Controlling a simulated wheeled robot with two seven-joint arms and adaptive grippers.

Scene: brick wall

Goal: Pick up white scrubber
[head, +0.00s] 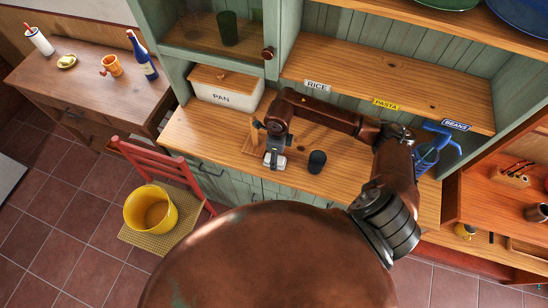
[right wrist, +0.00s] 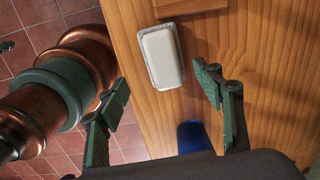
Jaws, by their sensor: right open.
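The white scrubber (right wrist: 162,56), a pale rounded block with a grey edge, lies on the wooden counter in the right wrist view. It also shows below my right gripper in the head view (head: 276,163). My right gripper (right wrist: 162,88) is open and empty. In the right wrist view its fingertips are apart, one to each side and a little below the scrubber in the picture; contact is not visible. In the head view the right gripper (head: 275,147) hangs over the counter and partly covers what lies behind it. My left gripper is not in view.
A dark blue cup (head: 317,162) stands right of the scrubber; it also shows in the right wrist view (right wrist: 193,136). A wooden item (head: 251,145) is close at the left. A PAN box (head: 226,85) stands behind. A red chair (head: 160,165) is left of the counter.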

